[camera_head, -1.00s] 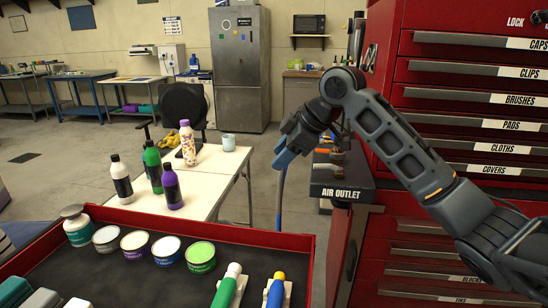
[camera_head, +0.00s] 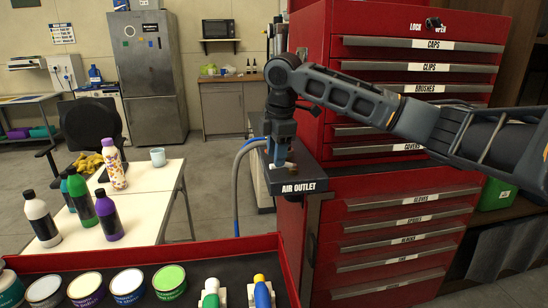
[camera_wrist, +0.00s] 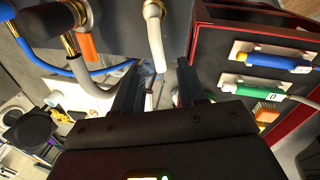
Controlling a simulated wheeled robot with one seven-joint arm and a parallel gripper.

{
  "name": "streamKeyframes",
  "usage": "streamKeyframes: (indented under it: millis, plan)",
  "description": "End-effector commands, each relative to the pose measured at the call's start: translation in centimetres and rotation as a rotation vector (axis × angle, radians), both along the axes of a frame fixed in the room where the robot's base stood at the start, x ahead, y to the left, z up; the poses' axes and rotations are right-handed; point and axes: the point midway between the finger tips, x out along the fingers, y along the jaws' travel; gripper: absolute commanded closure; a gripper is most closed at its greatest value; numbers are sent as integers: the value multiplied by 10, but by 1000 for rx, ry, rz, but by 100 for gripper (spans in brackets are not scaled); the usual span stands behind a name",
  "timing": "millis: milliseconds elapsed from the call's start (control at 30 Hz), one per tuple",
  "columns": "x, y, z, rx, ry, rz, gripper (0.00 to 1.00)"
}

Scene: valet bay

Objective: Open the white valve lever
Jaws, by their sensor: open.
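My gripper (camera_head: 281,154) points down over the dark bench panel marked AIR OUTLET (camera_head: 298,187). In the wrist view its two fingers (camera_wrist: 163,70) are apart with nothing held between them. The white lever (camera_wrist: 154,30) shows there just beyond the fingertips, roughly in line with the gap, with a brass-coloured fitting at its top. I cannot tell whether it touches a finger.
A blue-grey hose (camera_head: 238,180) hangs at the panel's left. The red drawer cabinet (camera_head: 405,205) stands close on the right. A white table (camera_head: 150,180) with bottles stands left.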

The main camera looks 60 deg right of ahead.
Motion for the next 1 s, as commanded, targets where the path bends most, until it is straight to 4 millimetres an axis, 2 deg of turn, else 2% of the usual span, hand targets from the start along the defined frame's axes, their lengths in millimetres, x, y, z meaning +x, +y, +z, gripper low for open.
streamKeyframes:
  millis: [200, 500, 900, 1000]
  plan:
    - [3, -2, -18, -1, -2, 0, 59]
    - [4, -2, -21, 0, -2, 0, 59]
    - [4, -2, -21, 0, -2, 0, 97]
    - [4, -2, -21, 0, -2, 0, 100]
